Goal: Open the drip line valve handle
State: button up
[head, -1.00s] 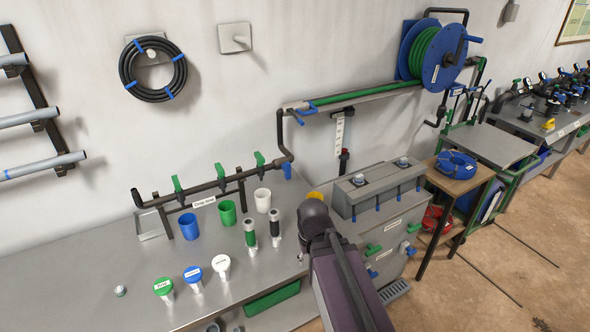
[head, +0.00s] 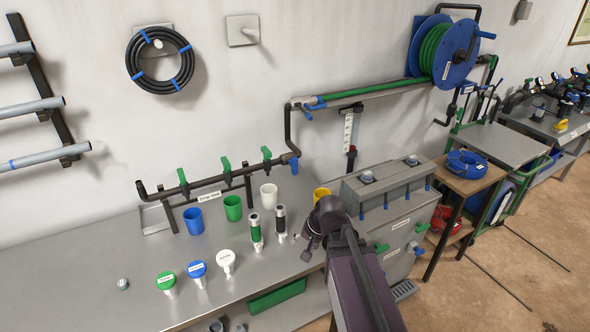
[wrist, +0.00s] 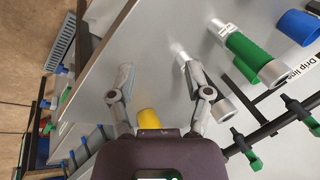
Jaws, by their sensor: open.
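The black drip line pipe carries a label (head: 209,197) and several green handles, among them a left one (head: 183,182), a middle one (head: 226,165) and a right one (head: 267,155). A blue handle (head: 294,165) is at its right end. Green handles also show in the wrist view, one (wrist: 300,108) at right and one (wrist: 245,148) lower. All stand clear of my gripper. My gripper (wrist: 155,72) is open and empty, with fingers spread over the bench. In the head view it is small and partly hidden by my arm, right of the banded cylinders.
Blue (head: 193,220), green (head: 232,207) and white (head: 268,193) cups stand before the pipe. Two banded cylinders, green (head: 256,233) and black (head: 280,220), stand close to my gripper. A yellow cup (head: 321,194) is behind it.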

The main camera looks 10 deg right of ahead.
aim_at(284, 215)
jog(key=w+m+t+y+b, duration=0.1)
jog(key=w+m+t, duration=0.1)
jog(key=w+m, duration=0.1)
jog(key=w+a+r+m+t+y+b, duration=0.1)
jog(key=w+m+t+y+b, duration=0.1)
jog(key=w+m, duration=0.2)
jog(key=w+r+m+t+y+b, duration=0.1)
jog(key=w+m+t, duration=0.1)
jog(key=w+m, duration=0.1)
jog(key=shift+w+a+r+b, duration=0.2)
jog(key=shift+a+b, duration=0.1)
jog(key=shift+a, duration=0.1)
jog(key=w+d+r+m+t+h+b, duration=0.1)
jog(key=w+d+m+t, duration=0.3)
jog(key=m, duration=0.4)
jog(key=w+d+r+m+t+b, duration=0.3)
jog(key=d+m+t, duration=0.1)
jog(key=m, duration=0.5)
jog(key=shift+w+d+r+m+h+b, duration=0.3)
jog(key=shift+w+d+r+h+b, duration=0.05)
jog(key=shift+w+d+h, duration=0.05)
jog(key=shift+w+a, duration=0.1)
jog(key=shift+w, duration=0.05)
